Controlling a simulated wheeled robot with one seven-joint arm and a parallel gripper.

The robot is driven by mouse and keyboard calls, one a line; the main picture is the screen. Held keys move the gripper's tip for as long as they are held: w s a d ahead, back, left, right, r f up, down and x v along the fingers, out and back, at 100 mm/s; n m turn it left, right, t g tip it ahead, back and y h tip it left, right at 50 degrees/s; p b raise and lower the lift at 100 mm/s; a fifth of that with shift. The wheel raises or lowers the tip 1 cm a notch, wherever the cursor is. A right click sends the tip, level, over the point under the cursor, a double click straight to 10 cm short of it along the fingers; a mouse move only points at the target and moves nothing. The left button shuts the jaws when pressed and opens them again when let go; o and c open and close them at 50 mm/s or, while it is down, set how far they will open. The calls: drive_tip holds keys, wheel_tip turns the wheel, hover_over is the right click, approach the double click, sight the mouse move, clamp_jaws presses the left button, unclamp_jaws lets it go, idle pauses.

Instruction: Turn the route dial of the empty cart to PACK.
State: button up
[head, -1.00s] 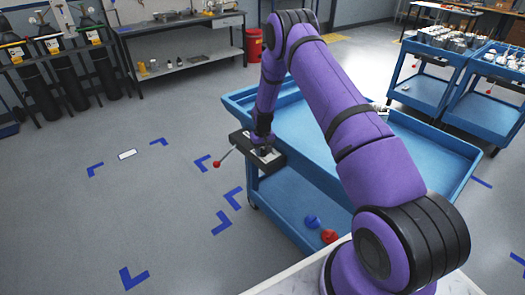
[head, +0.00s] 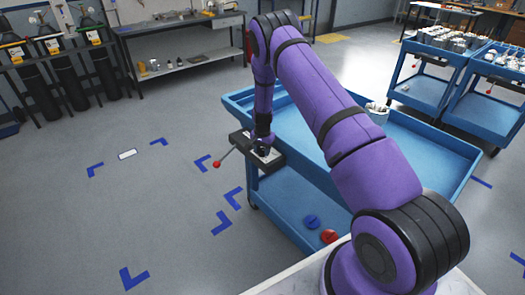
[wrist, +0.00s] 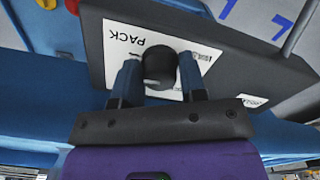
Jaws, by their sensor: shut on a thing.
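The blue cart (head: 405,140) has an empty top tray and stands in front of me. A dark box (head: 240,139) with a white label plate is fixed at its left end. The box (wrist: 92,45) also shows in the wrist view, with its white plate (wrist: 205,52) and the word PACK upside down at upper left of the dial. My gripper (head: 262,149) is at the plate from above. In the wrist view my gripper (wrist: 158,78) has its two fingers shut on the round black dial knob (wrist: 158,62). The pointer direction cannot be told; other label text is partly hidden.
A lever with a red ball (head: 217,164) sticks out from the box. Blue (head: 312,221) and red (head: 329,236) round things lie on the lower shelf. Two loaded carts (head: 425,82) stand at back right. The floor at left is clear, with blue corner marks.

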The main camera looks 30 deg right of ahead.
sight(262, 150)
drive_tip(key=shift+m, duration=0.5)
drive_tip(key=o, duration=0.9)
wheel_tip(262, 150, up, 11)
drive_tip(key=shift+f, duration=0.1)
idle(0.5)
